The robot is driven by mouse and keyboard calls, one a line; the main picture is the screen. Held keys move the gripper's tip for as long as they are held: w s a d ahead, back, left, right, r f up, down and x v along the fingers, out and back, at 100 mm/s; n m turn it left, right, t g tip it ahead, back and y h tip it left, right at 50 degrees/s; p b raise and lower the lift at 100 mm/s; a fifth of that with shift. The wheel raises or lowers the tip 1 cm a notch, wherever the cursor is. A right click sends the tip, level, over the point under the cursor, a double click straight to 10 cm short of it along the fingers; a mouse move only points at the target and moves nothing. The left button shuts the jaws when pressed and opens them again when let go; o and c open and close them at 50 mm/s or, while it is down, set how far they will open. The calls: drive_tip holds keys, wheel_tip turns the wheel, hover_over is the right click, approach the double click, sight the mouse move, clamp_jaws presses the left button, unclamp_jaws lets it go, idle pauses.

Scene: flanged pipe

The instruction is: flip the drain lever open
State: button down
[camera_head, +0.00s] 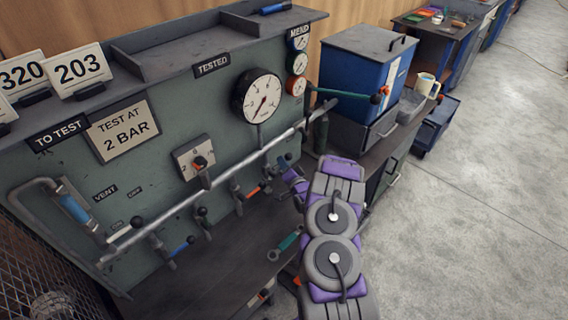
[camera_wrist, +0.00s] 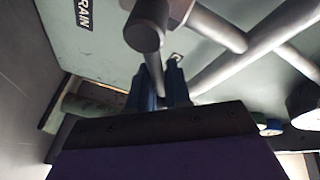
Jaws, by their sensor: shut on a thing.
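In the wrist view, the two blue fingers of my gripper (camera_wrist: 160,90) are closed around a thin grey rod, the drain lever (camera_wrist: 156,78), below the "DRAIN" label (camera_wrist: 83,12). The rod runs up behind a thick grey cylinder end (camera_wrist: 146,30), which hides its upper part. In the head view, my purple gripper (camera_head: 289,180) is at the lower right of the green test panel, under the right end of the long grey pipe (camera_head: 215,180).
Several small valve levers with black knobs hang along the pipe, among them an orange-handled one (camera_head: 250,191). A gauge (camera_head: 258,97) is above. A green lever (camera_head: 345,93) juts out at right, before a blue box (camera_head: 362,75). The floor at right is open.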

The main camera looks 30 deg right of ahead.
drive_tip(key=shift+s+a+r+n+t+p, duration=0.2)
drive_tip(key=shift+r+n+t+p, duration=0.15)
drive_tip(key=shift+n+p, duration=0.45)
drive_tip(key=shift+a+n+p, duration=0.15)
drive_tip(key=shift+n+p, duration=0.15)
drive_tip(key=shift+p, duration=0.05)
drive_tip(key=c, duration=1.1)
unclamp_jaws()
drive_tip(key=shift+c, duration=0.2)
